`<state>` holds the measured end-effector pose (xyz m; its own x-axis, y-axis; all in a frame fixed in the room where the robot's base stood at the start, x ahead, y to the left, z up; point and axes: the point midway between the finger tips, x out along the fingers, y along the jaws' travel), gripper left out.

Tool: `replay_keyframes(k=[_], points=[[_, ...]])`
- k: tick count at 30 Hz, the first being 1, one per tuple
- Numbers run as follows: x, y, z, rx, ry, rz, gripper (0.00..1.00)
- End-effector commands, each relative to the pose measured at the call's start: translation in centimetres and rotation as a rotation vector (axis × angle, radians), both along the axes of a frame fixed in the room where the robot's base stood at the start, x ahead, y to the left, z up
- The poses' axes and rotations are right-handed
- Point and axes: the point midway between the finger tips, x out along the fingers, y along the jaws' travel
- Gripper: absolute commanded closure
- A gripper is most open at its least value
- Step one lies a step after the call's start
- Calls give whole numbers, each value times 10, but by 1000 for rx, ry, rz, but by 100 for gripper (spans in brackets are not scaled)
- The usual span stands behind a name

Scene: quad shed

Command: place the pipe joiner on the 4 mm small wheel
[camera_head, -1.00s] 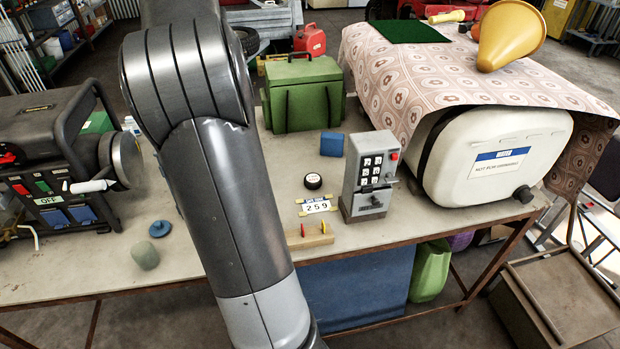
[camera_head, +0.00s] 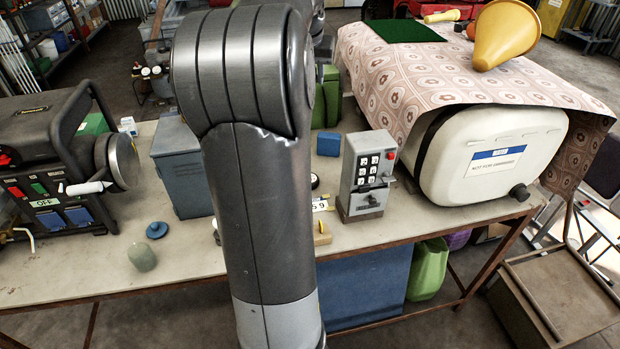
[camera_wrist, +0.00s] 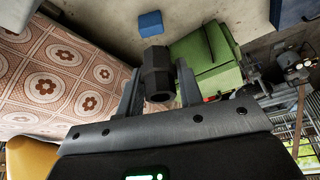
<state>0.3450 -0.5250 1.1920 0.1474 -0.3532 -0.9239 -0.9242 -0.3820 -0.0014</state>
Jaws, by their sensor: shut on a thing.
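In the wrist view my gripper (camera_wrist: 160,88) is shut on a dark, faceted, tube-like piece, the pipe joiner (camera_wrist: 157,72), with its round opening towards the camera. The joiner is held up between the two fingers. In the head view my arm hides the gripper and joiner. I cannot read a 4 mm mark on anything. A small dark round thing with a pale top (camera_head: 315,181) shows partly beside my arm on the bench. A blue round knob-like piece (camera_head: 157,229) lies on the bench at the left. I cannot tell which is the small wheel.
The bench (camera_head: 190,262) also holds a grey-blue box (camera_head: 181,168), a pale green lump (camera_head: 142,257), a keypad box (camera_head: 367,175), a blue block (camera_head: 328,144) and a white water tank (camera_head: 490,155). A green box (camera_wrist: 205,62) shows in the wrist view.

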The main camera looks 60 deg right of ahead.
Motion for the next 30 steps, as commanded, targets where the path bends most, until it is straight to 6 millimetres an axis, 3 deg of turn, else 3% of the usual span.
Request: replay_keyframes(k=[12, 25, 30], points=[[-1, 1, -166, 5, 4, 0, 88], [0, 1, -247, 2, 2, 0, 88], [0, 0, -267, 1, 2, 0, 88]])
